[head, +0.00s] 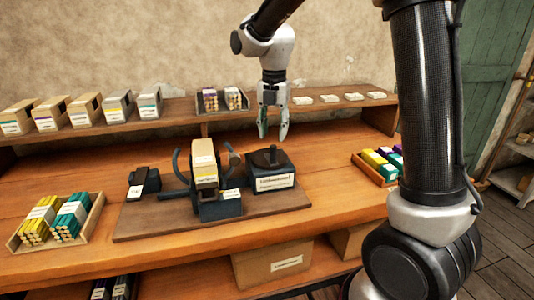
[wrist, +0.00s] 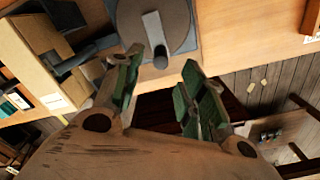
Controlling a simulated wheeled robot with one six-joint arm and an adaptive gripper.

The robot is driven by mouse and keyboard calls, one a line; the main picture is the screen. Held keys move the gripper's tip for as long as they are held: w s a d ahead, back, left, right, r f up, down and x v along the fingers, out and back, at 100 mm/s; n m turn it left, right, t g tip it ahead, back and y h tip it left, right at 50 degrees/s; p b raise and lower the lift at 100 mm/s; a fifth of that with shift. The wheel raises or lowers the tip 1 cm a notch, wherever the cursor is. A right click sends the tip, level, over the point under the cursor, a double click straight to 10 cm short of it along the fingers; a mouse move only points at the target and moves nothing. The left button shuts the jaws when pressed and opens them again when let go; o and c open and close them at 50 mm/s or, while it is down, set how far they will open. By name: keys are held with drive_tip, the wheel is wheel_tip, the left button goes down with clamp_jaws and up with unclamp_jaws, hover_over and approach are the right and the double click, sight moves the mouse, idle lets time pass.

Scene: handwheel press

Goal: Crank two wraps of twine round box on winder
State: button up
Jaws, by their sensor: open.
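My gripper (head: 273,137) hangs above and slightly behind the crank housing, fingers down, open and empty. In the wrist view, my gripper's green-padded fingers (wrist: 162,60) are spread. In the head view, the black crank housing (head: 268,178) with a white label stands at the right of the winder board. A tan box (head: 204,160) sits upright in the winder's dark cradle (head: 218,207), between curved dark arms. I cannot make out twine around the box.
The rear shelf (head: 170,110) holds several boxes and small white packets. Bench between board and right tray is clear.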

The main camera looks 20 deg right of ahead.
sight(274, 146)
drive_tip(key=shift+n, duration=0.5)
drive_tip(key=shift+f, duration=0.25)
wheel_tip(274, 146, down, 7)
drive_tip(key=shift+f, duration=0.15)
clamp_jaws()
